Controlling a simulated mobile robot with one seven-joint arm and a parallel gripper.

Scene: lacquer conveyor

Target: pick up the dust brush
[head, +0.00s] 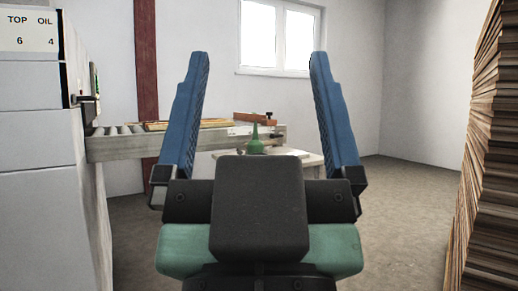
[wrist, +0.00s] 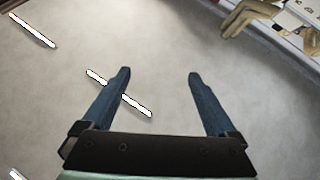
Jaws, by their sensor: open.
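My gripper (head: 260,55) is open and empty in the head view, its two blue fingers pointing up and spread wide. It also shows open in the wrist view (wrist: 158,73), with only a pale grey surface between the fingers. I cannot pick out the dust brush for sure. A low orange-brown object (head: 254,117) lies at the far end of the conveyor, between my fingers in the picture and well beyond them; it is too small to tell whether it is the brush.
A roller conveyor (head: 130,148) runs from the grey machine (head: 40,150) at left. A green spouted bottle (head: 255,146) stands on a low pale table (head: 314,160), partly hidden by my gripper. A tall stack of boards (head: 488,150) stands at right. Floor between is clear.

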